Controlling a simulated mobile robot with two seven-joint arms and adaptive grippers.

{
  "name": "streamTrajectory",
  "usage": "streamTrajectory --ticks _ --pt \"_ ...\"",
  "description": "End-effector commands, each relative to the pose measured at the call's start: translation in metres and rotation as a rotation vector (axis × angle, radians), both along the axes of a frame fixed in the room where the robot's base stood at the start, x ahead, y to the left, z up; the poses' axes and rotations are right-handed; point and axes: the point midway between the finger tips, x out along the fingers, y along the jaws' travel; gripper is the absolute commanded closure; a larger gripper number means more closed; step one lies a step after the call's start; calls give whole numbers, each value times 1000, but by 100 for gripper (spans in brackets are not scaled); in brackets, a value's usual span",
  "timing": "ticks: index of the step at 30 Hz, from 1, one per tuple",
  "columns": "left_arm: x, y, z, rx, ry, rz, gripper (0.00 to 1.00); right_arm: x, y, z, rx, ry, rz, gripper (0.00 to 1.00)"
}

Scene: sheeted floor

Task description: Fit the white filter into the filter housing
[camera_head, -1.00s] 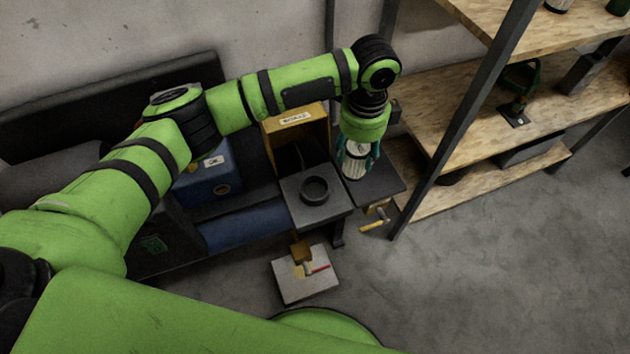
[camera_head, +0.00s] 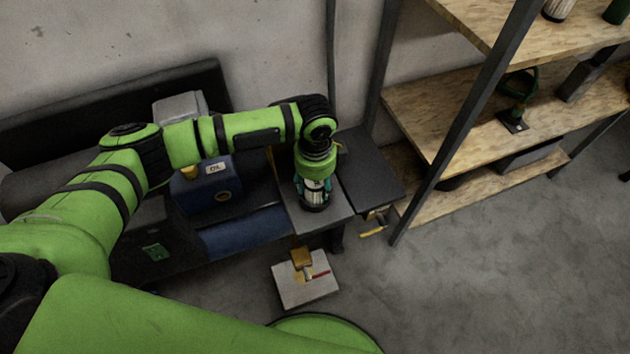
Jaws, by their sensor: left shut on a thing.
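The white filter (camera_head: 314,191) is upright, held in my left gripper (camera_head: 314,184), whose teal fingers are shut around it. The filter is over the dark round filter housing (camera_head: 317,207) on the grey bench top. Only the lower rim of the housing shows under the filter. I cannot tell how deep the filter sits in it. My right gripper is not in view; a green link of mine crosses the lower left.
A blue box (camera_head: 208,189) with a label stands left of the housing. A dark bench top (camera_head: 366,178) is bare to the right. A wooden shelf (camera_head: 480,134) with a dark post stands further right. A light board (camera_head: 303,285) with tools lies on the floor.

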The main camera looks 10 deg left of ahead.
Motion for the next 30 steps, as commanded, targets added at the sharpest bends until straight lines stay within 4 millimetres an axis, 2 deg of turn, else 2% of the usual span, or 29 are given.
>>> streamTrajectory --ticks 5,6,7,8,20,23,30 --pt "0 0 -2 0 1 0 89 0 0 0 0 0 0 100" --pt "0 0 -3 0 1 0 45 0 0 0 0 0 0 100" --pt "0 0 -2 0 1 0 33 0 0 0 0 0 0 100" --pt "0 0 -2 0 1 0 26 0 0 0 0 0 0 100" --pt "1 0 2 0 -1 1 26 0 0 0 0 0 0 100" --pt "1 0 13 0 -1 1 26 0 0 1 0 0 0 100" --pt "1 0 64 -2 -3 1 26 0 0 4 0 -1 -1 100"
